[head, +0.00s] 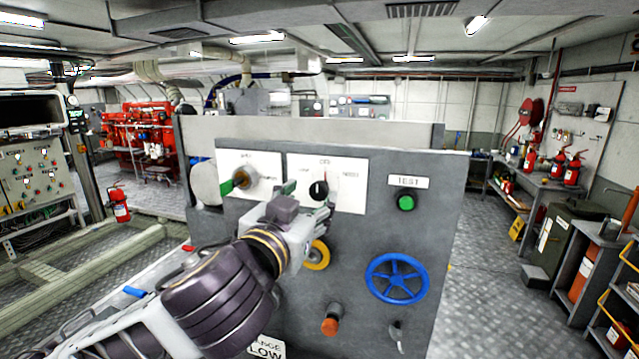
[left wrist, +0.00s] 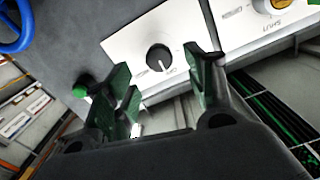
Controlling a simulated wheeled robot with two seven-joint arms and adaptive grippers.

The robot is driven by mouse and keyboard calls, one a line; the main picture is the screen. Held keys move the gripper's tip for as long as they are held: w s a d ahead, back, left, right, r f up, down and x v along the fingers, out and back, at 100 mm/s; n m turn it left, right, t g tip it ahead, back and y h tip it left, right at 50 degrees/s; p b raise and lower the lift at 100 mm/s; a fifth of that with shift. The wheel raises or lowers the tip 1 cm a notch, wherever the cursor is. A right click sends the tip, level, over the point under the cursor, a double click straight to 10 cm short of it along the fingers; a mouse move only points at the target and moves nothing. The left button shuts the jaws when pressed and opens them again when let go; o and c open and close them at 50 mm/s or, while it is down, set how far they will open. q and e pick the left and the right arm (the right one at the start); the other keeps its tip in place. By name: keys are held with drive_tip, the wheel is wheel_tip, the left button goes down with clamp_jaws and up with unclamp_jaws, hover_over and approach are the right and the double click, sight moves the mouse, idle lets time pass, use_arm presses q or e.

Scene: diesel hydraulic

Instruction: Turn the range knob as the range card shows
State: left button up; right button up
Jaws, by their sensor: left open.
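A black round knob (head: 318,190) with a white pointer line sits on a white plate on the grey panel (head: 440,215). The line points at the top label, which is too small to read surely. In the left wrist view the knob (left wrist: 159,58) lies ahead of the fingertips, between them in the picture. My left gripper (head: 309,198) is open and empty, with green finger pads (left wrist: 164,82), in front of the knob and apart from it. The range card (head: 266,348) at the bottom of the head view reads LOW, partly cut off. My right gripper is out of view.
A brass knob with a green part (head: 242,179) sits left on the panel. A green TEST button (head: 405,202), blue handwheel (head: 397,278), yellow ring (head: 318,255) and orange knob (head: 330,326) are on the panel too. Free floor lies right of the panel.

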sight(318, 192)
use_arm(q)
drive_tip(key=shift+w+d+p, duration=0.15)
drive_tip(key=shift+w+p, duration=0.2)
drive_tip(key=shift+w, duration=0.3)
drive_tip(key=x, duration=0.3)
drive_tip(key=shift+w+d, duration=0.15)
drive_tip(key=shift+w, duration=0.05)
drive_tip(key=shift+x, duration=1.05)
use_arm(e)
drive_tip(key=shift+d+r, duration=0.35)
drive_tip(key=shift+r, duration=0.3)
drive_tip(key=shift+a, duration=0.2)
use_arm(q)
drive_tip(key=c, duration=1.1)
drive_tip(key=shift+o, duration=0.2)
